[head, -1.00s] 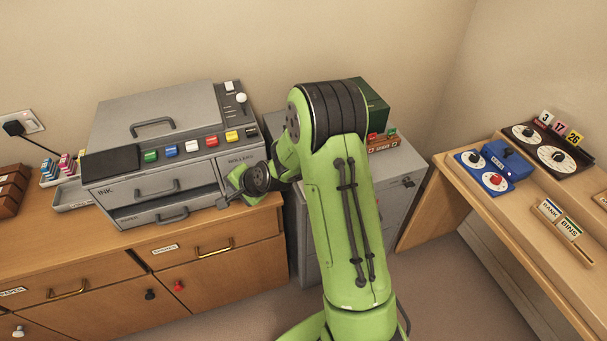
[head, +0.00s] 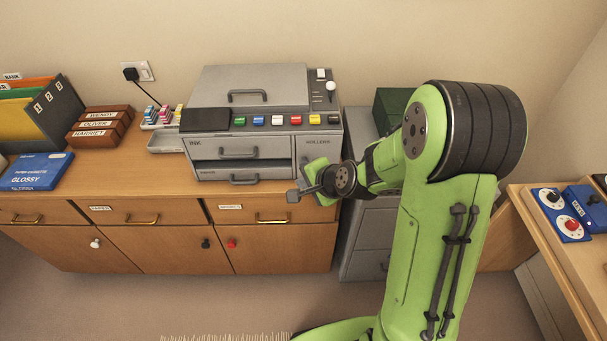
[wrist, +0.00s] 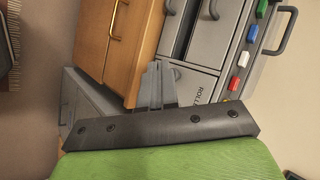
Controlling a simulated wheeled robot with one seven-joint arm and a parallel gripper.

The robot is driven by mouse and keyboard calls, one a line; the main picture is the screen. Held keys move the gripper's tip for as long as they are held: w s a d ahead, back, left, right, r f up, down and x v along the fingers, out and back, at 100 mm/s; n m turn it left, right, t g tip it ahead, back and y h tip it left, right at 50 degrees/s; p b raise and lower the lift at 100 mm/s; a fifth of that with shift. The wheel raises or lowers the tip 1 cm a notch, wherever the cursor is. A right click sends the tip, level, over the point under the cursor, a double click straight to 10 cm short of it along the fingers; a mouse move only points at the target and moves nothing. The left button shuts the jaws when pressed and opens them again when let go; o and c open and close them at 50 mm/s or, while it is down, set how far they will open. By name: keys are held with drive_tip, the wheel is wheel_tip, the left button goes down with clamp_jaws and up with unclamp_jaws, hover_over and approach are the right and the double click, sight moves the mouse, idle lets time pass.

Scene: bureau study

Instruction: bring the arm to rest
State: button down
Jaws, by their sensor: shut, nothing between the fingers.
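My green arm stands at the right in the head view, bent at its black-banded elbow. My gripper (head: 293,195) points left, in front of the right end of the grey printer (head: 250,148) and the wooden cabinet. It is shut and empty. In the wrist view my gripper's grey fingers (wrist: 158,85) lie together, with the cabinet and the printer's drawers beyond them. Whether the gripper touches anything cannot be told from the head view, but it appears apart from the furniture.
The wooden cabinet (head: 290,245) runs along the wall. A grey filing cabinet (head: 365,240) stands partly behind my arm. A blue box (head: 36,171) and wooden name trays (head: 98,128) sit at the left. A desk with blue dial boxes (head: 562,215) is at the right. Floor in front is clear.

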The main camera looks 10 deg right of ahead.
drive_tip(key=shift+s+r, duration=0.15)
drive_tip(key=s+r+n+g+h+p, duration=0.2)
drive_tip(key=s+r+n+p, duration=0.1)
drive_tip(key=s+r+n, duration=0.65)
drive_tip(key=s+d+r+n+h, duration=0.1)
drive_tip(key=s+r, duration=0.3)
drive_tip(key=s, duration=0.3)
drive_tip(key=s+d+r+n+p, duration=0.1)
drive_tip(key=s+r+n, duration=0.1)
drive_tip(key=s+r, duration=0.3)
drive_tip(key=s, duration=0.3)
drive_tip(key=shift+s+g+h, duration=0.15)
drive_tip(key=shift+g+h, duration=0.25)
drive_tip(key=shift+d+r+n, duration=0.1)
drive_tip(key=shift+n, duration=0.15)
